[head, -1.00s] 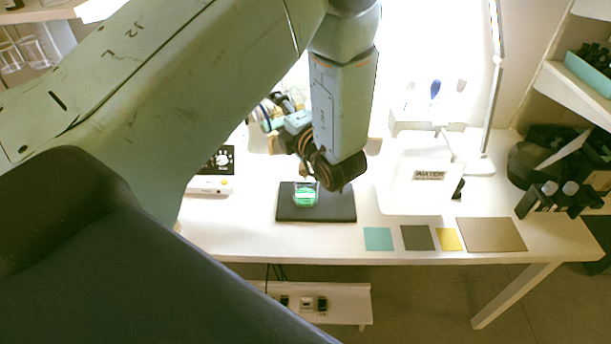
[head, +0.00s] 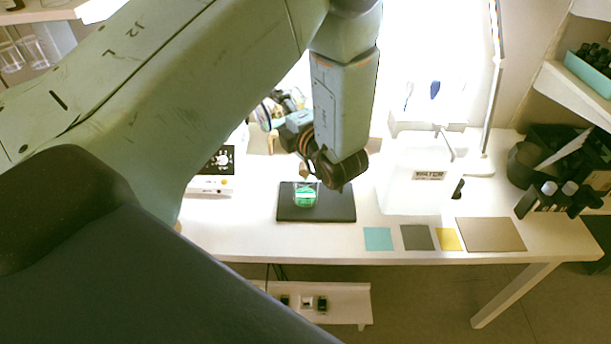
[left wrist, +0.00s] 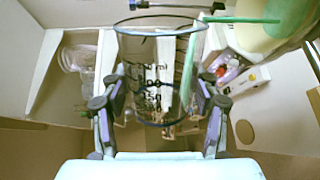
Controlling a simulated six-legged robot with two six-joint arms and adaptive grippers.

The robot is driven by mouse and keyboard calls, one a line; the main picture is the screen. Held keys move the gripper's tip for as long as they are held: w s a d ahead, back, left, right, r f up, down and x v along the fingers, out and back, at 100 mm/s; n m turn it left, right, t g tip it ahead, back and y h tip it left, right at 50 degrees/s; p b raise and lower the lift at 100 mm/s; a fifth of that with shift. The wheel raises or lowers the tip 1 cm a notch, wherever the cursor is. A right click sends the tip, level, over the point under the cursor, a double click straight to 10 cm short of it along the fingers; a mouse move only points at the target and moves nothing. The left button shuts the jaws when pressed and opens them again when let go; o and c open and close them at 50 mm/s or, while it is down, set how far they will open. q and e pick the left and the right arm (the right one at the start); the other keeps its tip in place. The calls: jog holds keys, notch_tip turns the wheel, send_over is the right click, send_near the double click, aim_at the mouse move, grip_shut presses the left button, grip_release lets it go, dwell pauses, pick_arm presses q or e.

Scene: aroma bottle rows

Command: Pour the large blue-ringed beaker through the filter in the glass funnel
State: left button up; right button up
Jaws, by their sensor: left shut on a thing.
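My left gripper (left wrist: 162,112) is shut around the large clear beaker (left wrist: 150,72), which has dark rings and printed marks. The beaker is tilted. A thin green strip of liquid lies along its right wall, and a green streak runs from its lip toward a pale round surface (left wrist: 258,12) with green on it, likely the filter in the funnel. In the head view the left gripper (head: 290,118) is beyond my forearm, which hides most of the funnel. A small glass vessel (head: 306,197) with green liquid stands on a black mat (head: 335,208). My right gripper is not in view.
A white device with a black panel (head: 210,186) stands left of the mat. A white WATER container (head: 405,195) stands to the right. Teal (head: 378,239), grey (head: 417,238) and yellow (head: 448,240) squares and a tan mat (head: 491,235) lie along the front edge.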

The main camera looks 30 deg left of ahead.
pick_arm(q)
jog(key=shift+w+r, duration=0.1)
dwell(0.7)
jog(key=shift+w+d+f+m, duration=0.15)
jog(key=shift+f+m, duration=0.1)
jog(key=shift+m, duration=0.45)
dwell(1.5)
dwell(0.4)
jog(key=shift+s+a+f+n+b, duration=0.1)
jog(key=shift+s+f+n+b, duration=0.1)
jog(key=shift+n+b, duration=0.35)
jog(key=shift+s+a+f+n+b, duration=0.1)
jog(key=shift+s+n+b, duration=0.05)
jog(key=shift+n+b, duration=0.35)
jog(key=shift+r+n, duration=0.1)
jog(key=shift+n, duration=0.15)
